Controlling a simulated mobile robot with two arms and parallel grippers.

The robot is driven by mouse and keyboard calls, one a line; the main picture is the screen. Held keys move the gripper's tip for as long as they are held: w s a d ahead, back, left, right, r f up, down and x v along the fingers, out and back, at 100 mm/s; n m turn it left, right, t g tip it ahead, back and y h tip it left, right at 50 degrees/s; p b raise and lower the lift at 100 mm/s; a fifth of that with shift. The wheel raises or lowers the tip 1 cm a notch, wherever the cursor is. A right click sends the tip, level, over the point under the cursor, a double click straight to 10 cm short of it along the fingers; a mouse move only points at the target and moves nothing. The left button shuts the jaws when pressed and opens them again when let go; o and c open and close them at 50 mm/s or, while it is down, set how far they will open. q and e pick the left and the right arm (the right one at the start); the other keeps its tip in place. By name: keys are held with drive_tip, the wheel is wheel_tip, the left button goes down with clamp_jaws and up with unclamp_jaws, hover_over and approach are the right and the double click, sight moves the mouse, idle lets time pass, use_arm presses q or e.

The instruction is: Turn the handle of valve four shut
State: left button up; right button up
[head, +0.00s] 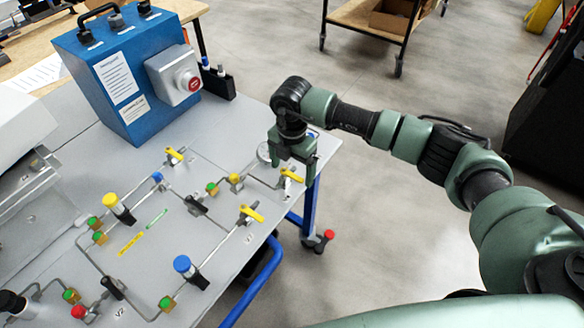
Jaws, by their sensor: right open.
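Three yellow valve handles show on the grey panel (215,255) in the head view. One handle (291,175) is at the right edge, a second (251,213) is lower and nearer, and a third (174,155) is at the back left. The number labels are too small to tell for sure which valve is four. My right gripper (292,167) points down, open, over the right-edge handle. Its fingers appear on either side of that handle and partly cover its valve. I cannot tell whether they touch it. My left gripper is out of view.
A blue box (120,75) with a red button (193,84) stands at the back left. Pipes, coloured fittings and a blue-capped part (183,264) crowd the panel.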

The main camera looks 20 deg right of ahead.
sight(292, 175)
wheel_tip(292, 175, up, 7)
drive_tip(key=shift+f+b, duration=0.1)
drive_tip(key=shift+b, duration=0.75)
drive_tip(key=shift+r, duration=0.55)
